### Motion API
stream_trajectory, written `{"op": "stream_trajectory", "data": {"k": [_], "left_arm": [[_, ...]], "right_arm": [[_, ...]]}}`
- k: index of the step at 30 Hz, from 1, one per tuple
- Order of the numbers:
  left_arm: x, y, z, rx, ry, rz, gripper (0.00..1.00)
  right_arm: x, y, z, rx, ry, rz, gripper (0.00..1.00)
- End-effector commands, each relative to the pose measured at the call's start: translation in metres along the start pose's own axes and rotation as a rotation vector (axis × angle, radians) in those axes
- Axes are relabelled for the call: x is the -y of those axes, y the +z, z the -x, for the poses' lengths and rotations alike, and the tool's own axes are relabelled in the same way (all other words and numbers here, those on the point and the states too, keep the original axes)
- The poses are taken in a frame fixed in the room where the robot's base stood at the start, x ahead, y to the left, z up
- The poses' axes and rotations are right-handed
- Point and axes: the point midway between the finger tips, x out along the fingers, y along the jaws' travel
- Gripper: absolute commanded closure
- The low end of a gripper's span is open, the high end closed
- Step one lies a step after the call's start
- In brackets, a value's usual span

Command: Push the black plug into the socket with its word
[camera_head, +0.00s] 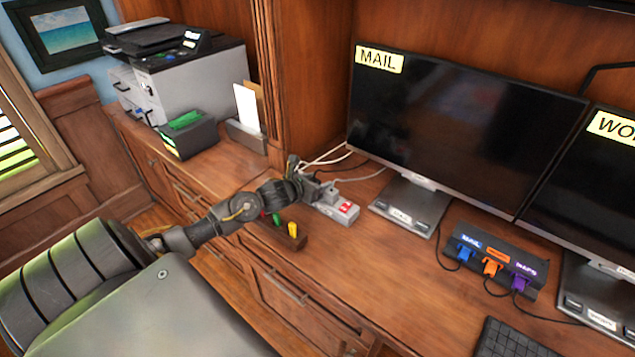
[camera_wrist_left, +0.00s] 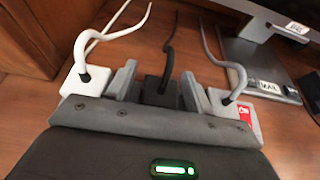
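My left gripper (camera_head: 296,180) is at the light grey power strip (camera_head: 325,211) on the desk. In the left wrist view its fingers (camera_wrist_left: 157,88) stand on both sides of a black plug (camera_wrist_left: 155,92), close against it, and look shut on it. A white plug (camera_wrist_left: 90,80) is left of the fingers and a grey plug (camera_wrist_left: 228,105) right of them. Whether the black plug is seated in the strip cannot be seen, because the gripper body covers its lower part. Any words beside the sockets are hidden. My right gripper is not in view.
A small wooden block (camera_head: 285,238) with coloured pieces lies in front of the strip. A monitor (camera_head: 450,130) marked MAIL stands behind. A black box (camera_head: 490,262) with blue, orange and purple plugs is at right. White and grey cables run behind the strip. Desk between is clear.

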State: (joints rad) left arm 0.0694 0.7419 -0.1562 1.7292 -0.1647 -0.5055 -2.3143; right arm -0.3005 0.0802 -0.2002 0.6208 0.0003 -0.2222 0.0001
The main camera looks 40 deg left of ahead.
Motion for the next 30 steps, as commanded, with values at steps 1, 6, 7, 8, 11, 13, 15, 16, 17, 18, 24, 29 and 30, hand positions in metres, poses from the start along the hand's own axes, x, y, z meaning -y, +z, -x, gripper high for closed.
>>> {"op": "stream_trajectory", "data": {"k": [1,6,7,8,11,13,15,16,17,18,24,29,30], "left_arm": [[0.0,0.0,0.0,0.0,0.0,0.0,0.48],[0.0,0.001,0.0,0.0,0.0,0.0,0.48],[0.0,0.002,0.001,0.0,0.0,0.0,0.48],[0.0,0.003,0.001,0.0,0.0,0.0,0.48],[-0.001,0.001,0.01,-0.002,0.0,-0.004,0.48],[-0.001,0.0,0.022,-0.002,-0.001,-0.005,0.48],[0.0,0.0,0.037,-0.002,-0.002,-0.006,0.48],[-0.001,-0.001,0.044,-0.003,-0.001,-0.005,0.48],[-0.001,-0.001,0.051,-0.003,-0.001,-0.006,0.48],[0.0,-0.001,0.061,-0.004,-0.002,-0.006,0.48],[0.001,0.0,0.097,-0.004,-0.002,-0.004,0.48],[0.0,0.001,0.114,-0.001,0.0,-0.001,0.48],[0.0,0.001,0.116,-0.001,-0.001,-0.001,0.48]], "right_arm": [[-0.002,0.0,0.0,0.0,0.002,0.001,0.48],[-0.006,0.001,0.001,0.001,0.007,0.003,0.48],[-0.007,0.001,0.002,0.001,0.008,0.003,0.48],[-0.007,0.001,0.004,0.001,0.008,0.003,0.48],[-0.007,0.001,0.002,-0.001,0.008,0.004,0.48],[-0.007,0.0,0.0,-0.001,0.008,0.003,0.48],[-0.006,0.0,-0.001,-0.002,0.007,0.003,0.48],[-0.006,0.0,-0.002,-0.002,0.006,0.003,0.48],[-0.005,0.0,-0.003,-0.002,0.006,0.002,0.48],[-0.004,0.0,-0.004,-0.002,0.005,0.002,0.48],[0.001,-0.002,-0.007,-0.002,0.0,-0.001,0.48],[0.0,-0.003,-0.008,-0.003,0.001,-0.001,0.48],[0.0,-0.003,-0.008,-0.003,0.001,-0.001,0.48]]}}
